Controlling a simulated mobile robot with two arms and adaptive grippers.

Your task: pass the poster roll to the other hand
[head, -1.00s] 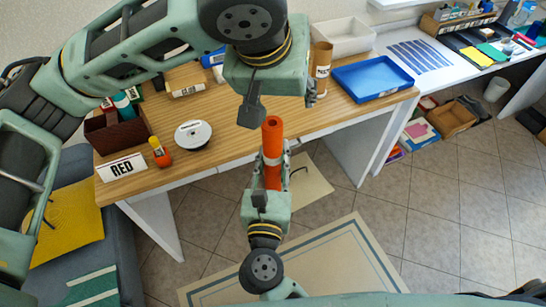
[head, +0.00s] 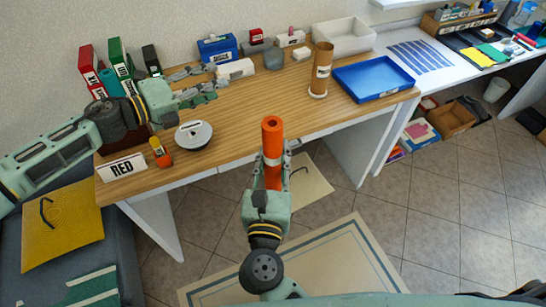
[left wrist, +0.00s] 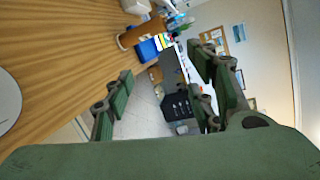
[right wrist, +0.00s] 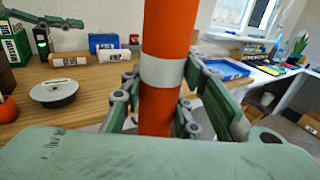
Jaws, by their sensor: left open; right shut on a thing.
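The poster roll (head: 272,137) is an orange tube with a pale band, held upright in front of the desk's front edge. My right gripper (head: 271,163) is shut on it around its lower part; the right wrist view shows the roll (right wrist: 169,40) between the fingers, its top out of frame. My left gripper (head: 214,83) is open and empty above the desk, to the left of the roll and apart from it. In the left wrist view its fingers are spread (left wrist: 160,95) with nothing between them.
The wooden desk (head: 250,110) carries a round white-topped disc (head: 194,134), an orange bottle (head: 160,152), a RED sign (head: 121,167), a brown tube (head: 321,70) and a blue tray (head: 373,79). The desk's middle is clear.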

